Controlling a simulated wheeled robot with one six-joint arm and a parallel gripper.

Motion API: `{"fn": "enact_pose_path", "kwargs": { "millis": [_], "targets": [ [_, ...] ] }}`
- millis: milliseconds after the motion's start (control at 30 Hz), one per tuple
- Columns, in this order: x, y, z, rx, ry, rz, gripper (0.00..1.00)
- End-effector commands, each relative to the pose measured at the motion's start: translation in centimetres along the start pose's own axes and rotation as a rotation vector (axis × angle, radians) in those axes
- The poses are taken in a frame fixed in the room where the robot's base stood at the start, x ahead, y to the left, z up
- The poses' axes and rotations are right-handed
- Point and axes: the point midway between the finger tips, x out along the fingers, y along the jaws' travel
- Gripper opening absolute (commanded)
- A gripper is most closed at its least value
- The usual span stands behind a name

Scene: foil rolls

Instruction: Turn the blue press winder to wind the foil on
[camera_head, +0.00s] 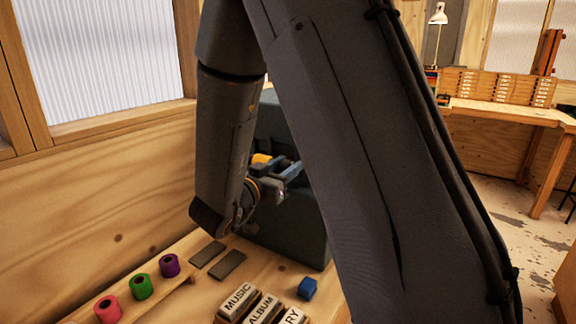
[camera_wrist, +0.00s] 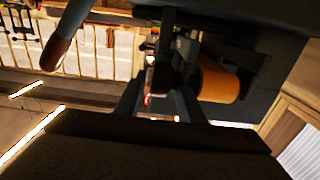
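The dark green-grey press (camera_head: 305,225) stands on the bench, largely hidden behind my arm in the head view. An orange-gold roll (camera_head: 262,159) sits on it and shows larger in the wrist view (camera_wrist: 217,80). My gripper (camera_head: 290,170) is at the press, right beside this roll. In the wrist view its two dark fingers (camera_wrist: 157,98) stand apart with a gap between them. A dark part of the press lies beyond the fingertips. I cannot make out the blue winder clearly, nor whether the fingers touch it.
Pink (camera_head: 107,309), green (camera_head: 141,287) and purple (camera_head: 169,265) rolls stand at the lower left. Two flat grey pieces (camera_head: 218,260) lie before the press. A brown-ended lever (camera_wrist: 66,45) hangs upper left in the wrist view.

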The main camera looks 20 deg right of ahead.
Motion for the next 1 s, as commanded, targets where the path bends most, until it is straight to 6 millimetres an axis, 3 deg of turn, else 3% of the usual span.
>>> {"fn": "enact_pose_path", "kwargs": {
  "millis": [33,200,567,1000],
  "targets": [
    [0.01,0.01,0.00,0.000,0.000,0.000,0.26],
    [0.01,0.01,-0.01,0.000,0.000,0.000,0.00],
    [0.01,0.03,-0.29,0.001,-0.038,-0.001,0.00],
    [0.30,0.11,-0.76,0.002,-0.288,0.000,0.00]
  ]
}}
